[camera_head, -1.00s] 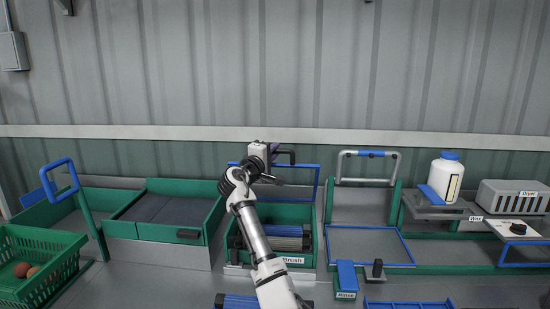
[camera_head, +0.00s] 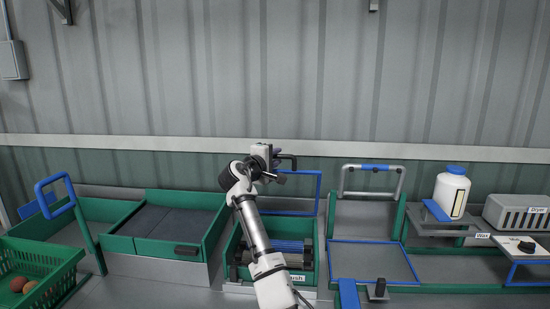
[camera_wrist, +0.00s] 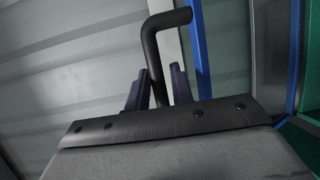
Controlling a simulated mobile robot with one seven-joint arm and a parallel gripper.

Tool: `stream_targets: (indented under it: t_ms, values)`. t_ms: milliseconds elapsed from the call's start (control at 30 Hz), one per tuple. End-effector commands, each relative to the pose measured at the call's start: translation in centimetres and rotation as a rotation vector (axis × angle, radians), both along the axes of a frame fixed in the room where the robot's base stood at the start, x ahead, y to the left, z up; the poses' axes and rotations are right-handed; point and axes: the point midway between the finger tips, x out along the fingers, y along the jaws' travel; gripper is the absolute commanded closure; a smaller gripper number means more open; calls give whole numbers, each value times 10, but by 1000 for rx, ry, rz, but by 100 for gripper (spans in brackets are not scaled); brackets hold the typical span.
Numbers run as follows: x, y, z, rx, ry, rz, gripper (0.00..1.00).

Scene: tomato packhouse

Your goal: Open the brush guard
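The brush guard (camera_head: 319,190) is a blue frame standing steeply raised behind the green brush station. Its dark bent handle (camera_head: 289,158) shows at its upper left, beside my gripper (camera_head: 280,172). In the wrist view the handle (camera_wrist: 150,40) is a black rod bent to the right at the top. It runs down between the two dark fingers of my gripper (camera_wrist: 160,88). The exact contact is hidden. The brush rollers (camera_head: 290,247) show in the tray, partly behind my arm.
A sorting bed (camera_head: 167,223) in a green frame stands left, with a green crate (camera_head: 38,265) beyond it. To the right is a station with a raised white-and-blue bar (camera_head: 372,167), then a white bottle (camera_head: 452,192) and a dryer (camera_head: 517,212). The wall rises behind.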

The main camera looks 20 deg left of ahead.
Motion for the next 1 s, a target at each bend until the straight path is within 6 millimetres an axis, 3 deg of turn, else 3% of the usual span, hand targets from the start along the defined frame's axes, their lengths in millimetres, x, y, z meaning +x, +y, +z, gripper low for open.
stream_targets:
  t_ms: [267,433,1000]
  values:
    - [-1,0,1,1,-2,0,77]
    - [-14,2,-1,1,-4,2,77]
    - [-124,15,4,0,-3,2,77]
